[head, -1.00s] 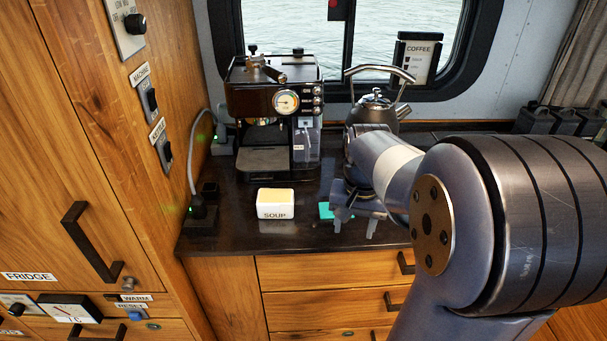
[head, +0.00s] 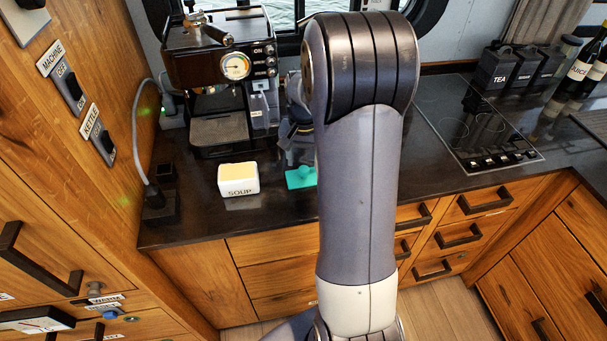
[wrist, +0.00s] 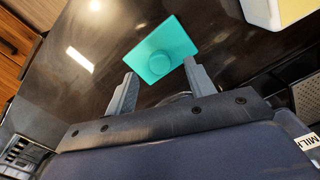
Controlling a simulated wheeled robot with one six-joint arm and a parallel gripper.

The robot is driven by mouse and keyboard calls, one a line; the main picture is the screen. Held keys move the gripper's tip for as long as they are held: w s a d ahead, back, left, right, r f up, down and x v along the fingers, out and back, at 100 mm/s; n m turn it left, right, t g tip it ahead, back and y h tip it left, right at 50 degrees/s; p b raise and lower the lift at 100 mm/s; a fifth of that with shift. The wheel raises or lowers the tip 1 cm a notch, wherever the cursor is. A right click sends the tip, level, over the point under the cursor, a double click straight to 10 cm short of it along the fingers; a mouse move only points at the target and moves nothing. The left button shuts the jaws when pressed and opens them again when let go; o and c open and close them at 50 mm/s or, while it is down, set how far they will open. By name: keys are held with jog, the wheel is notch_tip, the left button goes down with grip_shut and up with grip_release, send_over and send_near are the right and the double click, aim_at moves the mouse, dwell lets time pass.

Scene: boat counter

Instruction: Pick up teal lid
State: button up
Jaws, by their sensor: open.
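The teal lid (head: 301,177) lies flat on the dark counter, right of the soup container. In the wrist view the teal lid (wrist: 160,61) is a rectangle with a round knob in its middle. My gripper (wrist: 158,80) is open there, with one finger on each side and the lid just beyond the fingertips. The jaws are empty. In the head view my gripper (head: 298,150) is just behind the lid and partly hidden by my arm.
A white box labelled SOUP (head: 238,179) stands left of the lid. A coffee machine (head: 220,80) stands behind it. A dark cooktop (head: 475,125) is at the right, with black canisters (head: 500,68) beyond. The counter's front edge is close to the lid.

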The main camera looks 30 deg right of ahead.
aim_at(304, 169)
notch_tip(304, 169, down, 4)
jog(key=shift+f+p, duration=0.1)
jog(key=shift+p, duration=0.3)
jog(key=shift+c, duration=0.2)
jog(key=c, duration=1)
